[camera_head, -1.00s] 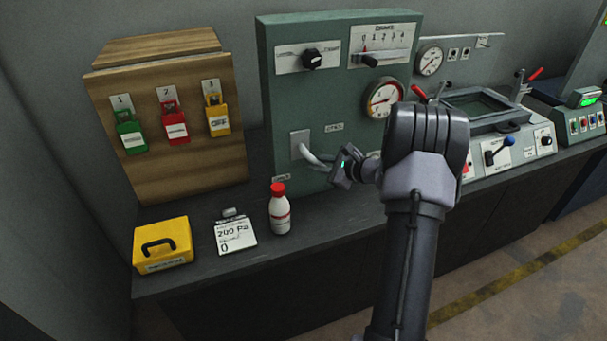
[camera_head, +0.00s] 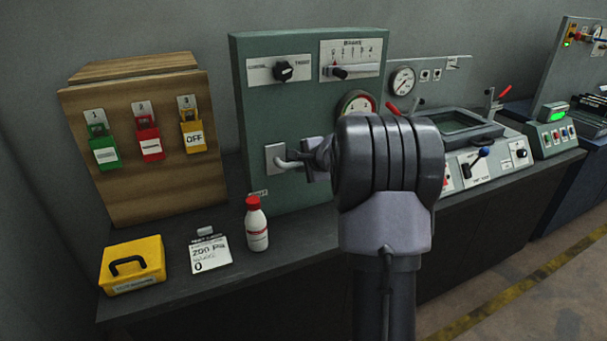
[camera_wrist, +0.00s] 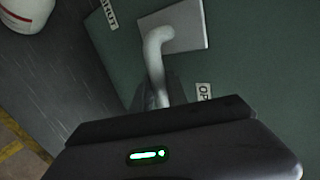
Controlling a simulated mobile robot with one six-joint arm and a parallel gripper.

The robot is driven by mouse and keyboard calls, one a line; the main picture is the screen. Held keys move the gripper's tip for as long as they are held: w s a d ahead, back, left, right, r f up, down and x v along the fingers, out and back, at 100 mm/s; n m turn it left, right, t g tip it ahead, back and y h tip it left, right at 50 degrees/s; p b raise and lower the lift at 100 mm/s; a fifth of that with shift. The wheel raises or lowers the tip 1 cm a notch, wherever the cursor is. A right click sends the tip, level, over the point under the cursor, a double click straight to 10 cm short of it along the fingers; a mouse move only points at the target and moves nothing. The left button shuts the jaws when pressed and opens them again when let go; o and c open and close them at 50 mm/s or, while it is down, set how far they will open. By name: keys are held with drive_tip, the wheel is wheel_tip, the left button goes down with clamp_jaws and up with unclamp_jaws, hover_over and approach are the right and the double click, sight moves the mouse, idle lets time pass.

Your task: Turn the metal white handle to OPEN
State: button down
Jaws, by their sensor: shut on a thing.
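The white metal handle (camera_head: 288,163) is a bent bar on a pale square plate, low on the left of the green panel. In the head view it runs from the plate to the right, into my gripper (camera_head: 316,160). In the wrist view the handle (camera_wrist: 156,60) comes down from its plate, and my gripper (camera_wrist: 160,100) is shut on its free end. The SHUT label (camera_wrist: 108,14) is left of the handle and a partly hidden label reading "OP" (camera_wrist: 203,92) is right of it. The handle's free end lies nearer the "OP" label. My arm hides that label in the head view.
A white bottle with a red cap (camera_head: 256,225) stands on the bench below the handle. A card (camera_head: 210,252) and a yellow box (camera_head: 133,265) lie further left. A wooden box with padlocks (camera_head: 145,145) stands at left; a gauge (camera_head: 355,102) is partly behind my arm.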

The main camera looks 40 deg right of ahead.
drive_tip(key=shift+r, duration=0.25)
drive_tip(key=shift+r+n, duration=0.1)
drive_tip(key=shift+n, duration=0.2)
drive_tip(key=c, duration=1.6)
unclamp_jaws()
drive_tip(key=v, duration=0.5)
drive_tip(key=p+v, duration=0.1)
drive_tip(key=v, duration=0.5)
drive_tip(key=p+v, duration=0.1)
drive_tip(key=v, duration=0.5)
drive_tip(key=shift+s+a, duration=0.15)
drive_tip(key=shift+a, duration=0.2)
